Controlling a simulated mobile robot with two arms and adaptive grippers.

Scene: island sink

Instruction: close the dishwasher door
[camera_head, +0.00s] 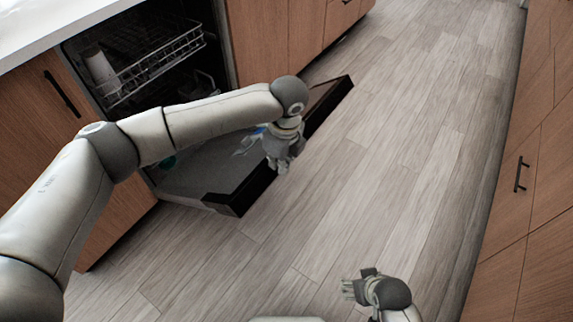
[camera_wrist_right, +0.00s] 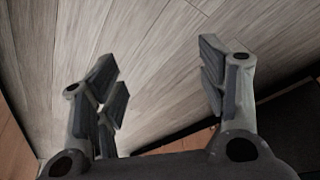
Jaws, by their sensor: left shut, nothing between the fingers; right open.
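The dishwasher door (camera_head: 200,182) is lowered open, low over the floor, with its dark outer edge toward the room. My left arm reaches across it from the left and hides its middle. My left gripper (camera_head: 279,162) is shut and empty, by the door's outer edge; I cannot tell whether it touches the door. My right gripper (camera_head: 360,288) is open and empty above the floor at the bottom, apart from the door. In the right wrist view its fingers (camera_wrist_right: 160,90) stand wide apart with floor behind them.
Inside the dishwasher is a wire rack (camera_head: 155,68) with a white cup-like item (camera_head: 101,70). Wooden cabinets flank the opening under a white countertop (camera_head: 50,25). More cabinets (camera_head: 540,180) line the right side. The plank floor (camera_head: 400,150) between is clear.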

